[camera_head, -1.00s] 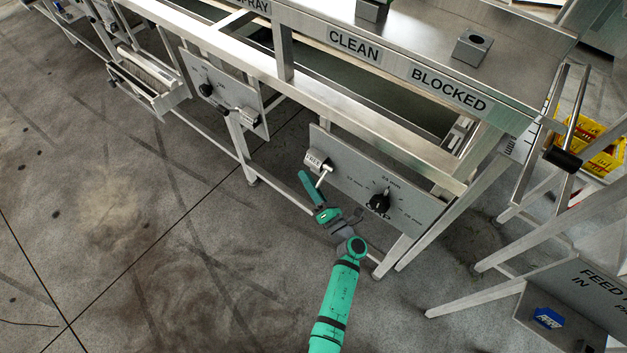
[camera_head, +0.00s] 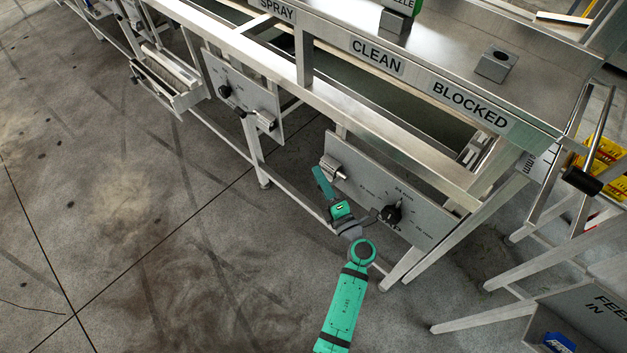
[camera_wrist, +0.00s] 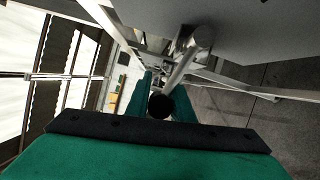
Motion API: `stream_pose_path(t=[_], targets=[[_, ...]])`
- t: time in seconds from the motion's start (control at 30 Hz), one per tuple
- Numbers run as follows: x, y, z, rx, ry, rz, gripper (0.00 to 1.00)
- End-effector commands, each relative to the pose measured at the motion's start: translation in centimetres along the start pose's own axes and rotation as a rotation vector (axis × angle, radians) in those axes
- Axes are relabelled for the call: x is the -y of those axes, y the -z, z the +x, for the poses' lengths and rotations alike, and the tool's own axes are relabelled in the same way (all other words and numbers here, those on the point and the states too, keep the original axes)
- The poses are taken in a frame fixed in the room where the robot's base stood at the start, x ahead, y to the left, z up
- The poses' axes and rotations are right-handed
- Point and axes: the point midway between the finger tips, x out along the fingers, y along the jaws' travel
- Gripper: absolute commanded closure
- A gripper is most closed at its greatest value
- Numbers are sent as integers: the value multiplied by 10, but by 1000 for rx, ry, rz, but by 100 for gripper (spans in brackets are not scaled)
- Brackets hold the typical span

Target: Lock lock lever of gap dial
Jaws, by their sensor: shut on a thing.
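The gap dial (camera_head: 391,214) is a black knob on a grey panel (camera_head: 430,225) under the machine frame, with mm marks around it. The lock lever's metal hub (camera_head: 333,168) is at the panel's upper left. My gripper (camera_head: 321,178) is in front of the hub, left of the dial. In the wrist view the lever's metal rod (camera_wrist: 182,72) runs down from the hub (camera_wrist: 200,38) to a black round knob (camera_wrist: 160,106). My gripper (camera_wrist: 161,92) is shut on the lever at this knob. In the head view the green fingers hide most of the rod.
A second panel (camera_head: 245,95) with its own dial and lever is further left. Metal legs and a black-gripped handle (camera_head: 582,180) stand at the right. A feed panel (camera_head: 590,315) is at the lower right. The floor at left is clear.

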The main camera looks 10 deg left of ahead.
Motion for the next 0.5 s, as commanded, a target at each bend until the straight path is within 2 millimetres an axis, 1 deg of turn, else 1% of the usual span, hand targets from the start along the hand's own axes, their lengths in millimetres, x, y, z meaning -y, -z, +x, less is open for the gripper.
stream_pose_path(t=[0.03,0.1,0.5], targets=[[-7,-8,1,11,-9,-11,100],[-9,-12,0,16,-9,-12,100],[-12,-19,-1,26,-8,-15,100]])
